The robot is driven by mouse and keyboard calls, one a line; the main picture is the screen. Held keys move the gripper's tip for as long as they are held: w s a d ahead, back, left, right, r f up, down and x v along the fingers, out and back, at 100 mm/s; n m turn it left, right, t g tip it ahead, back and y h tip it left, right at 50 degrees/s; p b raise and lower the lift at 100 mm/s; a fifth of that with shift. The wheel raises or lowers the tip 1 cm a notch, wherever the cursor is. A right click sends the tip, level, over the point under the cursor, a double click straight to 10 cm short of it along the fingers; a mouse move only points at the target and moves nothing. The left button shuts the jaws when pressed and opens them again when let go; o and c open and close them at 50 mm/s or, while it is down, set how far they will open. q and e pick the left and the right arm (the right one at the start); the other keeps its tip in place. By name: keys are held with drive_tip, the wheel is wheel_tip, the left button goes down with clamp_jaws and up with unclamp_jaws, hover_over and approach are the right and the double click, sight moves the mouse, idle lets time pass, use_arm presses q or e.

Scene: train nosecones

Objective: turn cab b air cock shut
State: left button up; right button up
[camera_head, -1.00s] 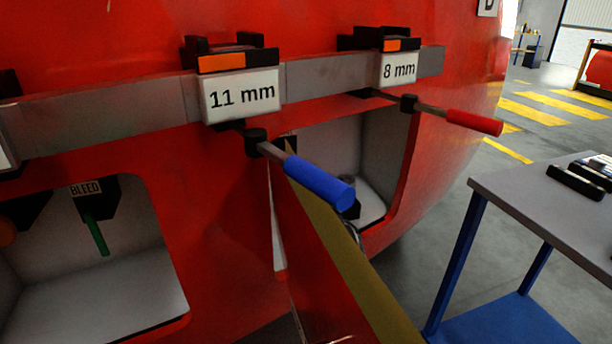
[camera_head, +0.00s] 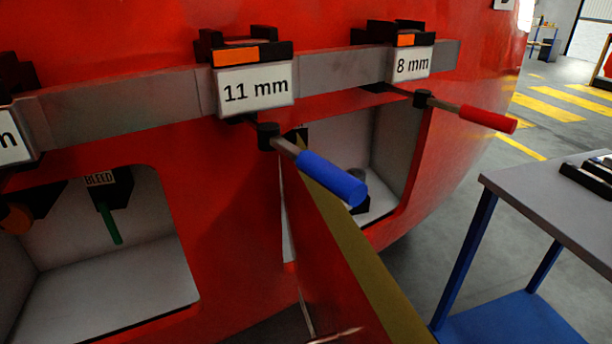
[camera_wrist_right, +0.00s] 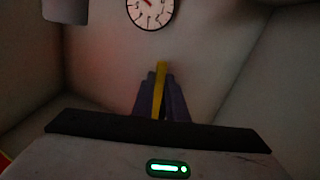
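In the right wrist view, a narrow yellow lever (camera_wrist_right: 160,78) stands upright against the pale back wall of a recess. My right gripper (camera_wrist_right: 162,90) has its two purple-blue fingers close on both sides of the lever and looks shut on it. The lever's lower part is hidden between the fingers, and its pivot is not visible. A round white gauge (camera_wrist_right: 152,10) with a red needle is above it, cut by the top edge. Neither gripper can be made out in the head view. The right-hand recess (camera_head: 385,155) is partly hidden by an open red panel (camera_head: 325,255).
A grey rail (camera_head: 130,108) carries a blue-handled tool (camera_head: 330,178) at the 11 mm sign (camera_head: 254,90) and a red-handled one (camera_head: 488,118) at the 8 mm sign. A green lever (camera_head: 110,223) hangs under BLEED at left. A blue-legged table (camera_head: 560,205) stands right.

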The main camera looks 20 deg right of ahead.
drive_tip(key=o, duration=0.4)
drive_tip(key=shift+r, duration=0.1)
wheel_tip(320, 180, up, 10)
drive_tip(key=shift+f+p, duration=0.1)
drive_tip(key=shift+p, duration=0.75)
